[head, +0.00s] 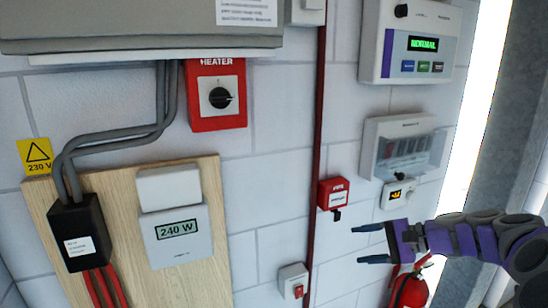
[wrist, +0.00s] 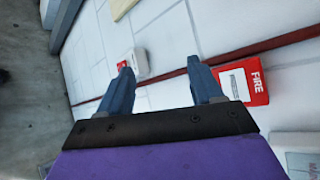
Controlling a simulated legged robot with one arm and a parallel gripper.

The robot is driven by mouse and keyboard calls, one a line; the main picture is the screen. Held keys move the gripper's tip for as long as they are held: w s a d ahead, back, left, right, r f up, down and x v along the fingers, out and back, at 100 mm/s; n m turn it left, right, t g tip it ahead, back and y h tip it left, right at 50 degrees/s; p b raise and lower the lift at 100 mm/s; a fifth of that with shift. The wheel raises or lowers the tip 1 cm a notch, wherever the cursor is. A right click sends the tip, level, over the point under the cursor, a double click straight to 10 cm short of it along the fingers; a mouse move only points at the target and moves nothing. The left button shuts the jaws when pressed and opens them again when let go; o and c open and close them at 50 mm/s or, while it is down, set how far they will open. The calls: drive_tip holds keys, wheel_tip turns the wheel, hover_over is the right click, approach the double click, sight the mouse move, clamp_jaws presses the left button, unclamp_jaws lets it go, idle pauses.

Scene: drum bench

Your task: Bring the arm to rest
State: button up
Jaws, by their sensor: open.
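My gripper (head: 373,243) is at the right of the head view, in front of the white block wall, with its two fingers pointing left. The fingers are apart and nothing is between them. In the wrist view my gripper (wrist: 160,84) shows two blue fingers, spread wide and empty. My purple and grey arm reaches in from the right edge of the head view. The red fire call box (head: 333,194) is on the wall up and left of my gripper. It also shows in the wrist view (wrist: 243,82), close to the right finger; I cannot tell whether they touch.
A red heater switch (head: 217,95) and a wooden board with a 240 W meter (head: 177,236) are at left. A red pipe (head: 317,120) runs down the wall. A switch box (head: 293,281) is low. A red extinguisher (head: 411,291) stands below my arm.

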drive_tip(key=s+a+f+n+g+h+b, duration=0.2)
drive_tip(key=s+a+f+n+g, duration=0.15)
drive_tip(key=s+a, duration=0.45)
drive_tip(key=s+a+f+n+g+h+b, duration=0.2)
drive_tip(key=s+a+f, duration=0.2)
drive_tip(key=s+a, duration=0.4)
drive_tip(key=s+d+f+n+h+b, duration=0.1)
drive_tip(key=s+f, duration=0.3)
drive_tip(key=s, duration=0.4)
drive_tip(key=s+d+f+n+g+h+b, duration=0.1)
drive_tip(key=s+d+f+n+h+b, duration=0.1)
drive_tip(key=s, duration=0.6)
drive_tip(key=s+d+f+n+g+h+b, duration=0.1)
drive_tip(key=s+d+f+n+h+b, duration=0.1)
drive_tip(key=s+f+h, duration=0.3)
drive_tip(key=s+d+f, duration=0.1)
drive_tip(key=s, duration=0.2)
drive_tip(key=shift+d+f, duration=0.3)
drive_tip(key=shift+w, duration=0.1)
drive_tip(key=shift+c, duration=0.2)
